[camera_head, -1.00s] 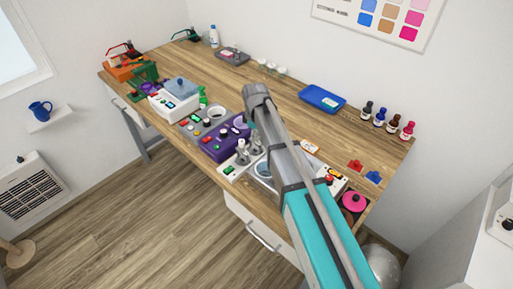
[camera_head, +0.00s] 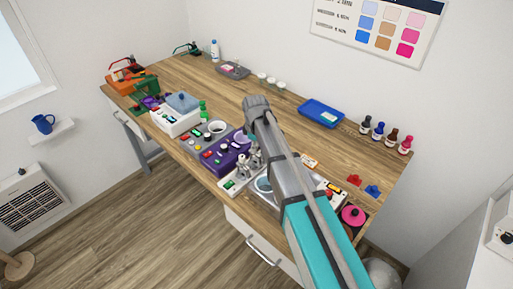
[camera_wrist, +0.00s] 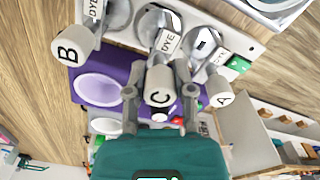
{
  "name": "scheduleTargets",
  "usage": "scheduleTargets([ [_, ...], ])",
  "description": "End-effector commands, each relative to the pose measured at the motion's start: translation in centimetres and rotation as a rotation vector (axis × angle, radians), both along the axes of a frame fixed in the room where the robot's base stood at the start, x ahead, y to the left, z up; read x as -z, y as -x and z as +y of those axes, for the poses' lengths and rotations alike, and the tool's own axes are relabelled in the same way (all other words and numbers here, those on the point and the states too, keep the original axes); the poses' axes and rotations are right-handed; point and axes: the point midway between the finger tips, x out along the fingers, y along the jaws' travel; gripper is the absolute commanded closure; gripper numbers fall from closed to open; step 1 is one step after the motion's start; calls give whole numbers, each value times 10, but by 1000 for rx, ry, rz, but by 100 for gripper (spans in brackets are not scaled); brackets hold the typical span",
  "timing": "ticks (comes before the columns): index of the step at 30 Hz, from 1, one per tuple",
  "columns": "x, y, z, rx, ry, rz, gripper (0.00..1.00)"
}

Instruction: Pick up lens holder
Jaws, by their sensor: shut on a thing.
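Several lens holders with pale round knobs lettered A (camera_wrist: 221,95), B (camera_wrist: 70,50) and C (camera_wrist: 159,97) show in the wrist view. My gripper (camera_wrist: 160,90) has one finger on each side of the knob of lens holder C and is shut on it. Metal cups with DYE labels (camera_wrist: 168,42) are just beyond the knobs. I cannot tell whether holder C is clear of its cup. In the head view the lens holders (camera_head: 243,162) are small beside my arm, which hides my gripper.
A purple unit (camera_wrist: 92,62) lies under the knobs in the wrist view. The table's middle is clear.

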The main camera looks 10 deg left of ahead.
Motion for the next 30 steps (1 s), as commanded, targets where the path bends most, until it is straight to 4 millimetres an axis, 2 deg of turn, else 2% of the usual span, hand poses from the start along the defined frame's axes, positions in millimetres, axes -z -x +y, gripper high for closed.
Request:
scheduleTargets([
  [1, -9, 0, 0, 0, 0, 0, 100],
  [4, -19, 1, 0, 0, 0, 0, 100],
  [20, -80, 50, -21, 0, 0, 0, 100],
  [21, -83, 63, -26, 0, 0, 0, 100],
  [24, -91, 82, -34, 0, 0, 0, 100],
  [30, -104, 110, -45, -1, 0, 0, 100],
])
